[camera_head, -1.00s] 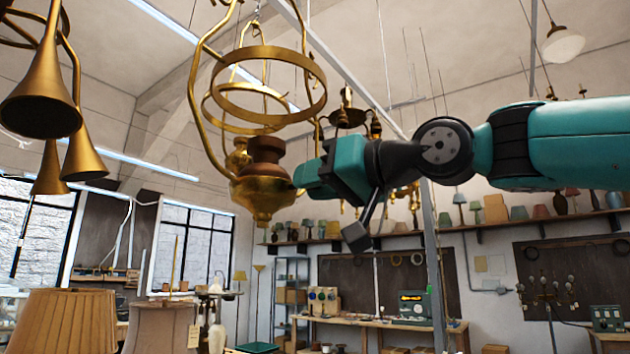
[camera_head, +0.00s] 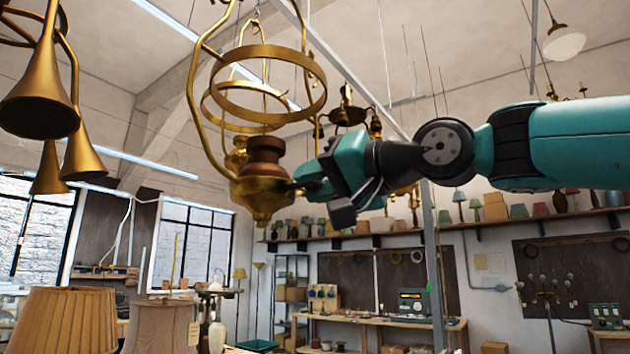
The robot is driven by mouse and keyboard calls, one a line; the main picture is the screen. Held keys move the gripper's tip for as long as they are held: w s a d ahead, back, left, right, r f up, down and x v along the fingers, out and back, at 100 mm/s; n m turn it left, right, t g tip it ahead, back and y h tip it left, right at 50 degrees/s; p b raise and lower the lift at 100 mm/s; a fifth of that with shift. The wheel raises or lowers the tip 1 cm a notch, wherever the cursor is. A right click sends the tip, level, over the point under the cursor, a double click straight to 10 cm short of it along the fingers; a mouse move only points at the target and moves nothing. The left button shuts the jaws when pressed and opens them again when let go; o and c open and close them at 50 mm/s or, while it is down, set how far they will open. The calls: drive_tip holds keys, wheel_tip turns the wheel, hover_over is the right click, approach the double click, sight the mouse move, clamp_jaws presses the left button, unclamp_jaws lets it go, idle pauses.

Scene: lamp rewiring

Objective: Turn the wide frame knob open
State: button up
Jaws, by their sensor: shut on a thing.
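A brass hanging lamp frame (camera_head: 268,113) with a wide ring and curved side arms hangs in the upper middle. Its rounded brass body (camera_head: 262,195) hangs below the ring, with a dark copper-coloured collar on top. My teal gripper (camera_head: 299,187) reaches in from the right, with its tip at the right side of the brass body. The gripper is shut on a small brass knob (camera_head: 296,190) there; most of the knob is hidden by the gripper.
Several brass horn shades (camera_head: 42,95) hang at the left. Pleated lampshades (camera_head: 66,318) stand at the lower left. A metal post (camera_head: 430,255) rises behind my arm. Workbenches (camera_head: 380,320) and a shelf of lampshades are farther back.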

drive_tip(key=o, duration=0.9)
drive_tip(key=shift+b+v, duration=2.45)
drive_tip(key=shift+v, duration=6.3)
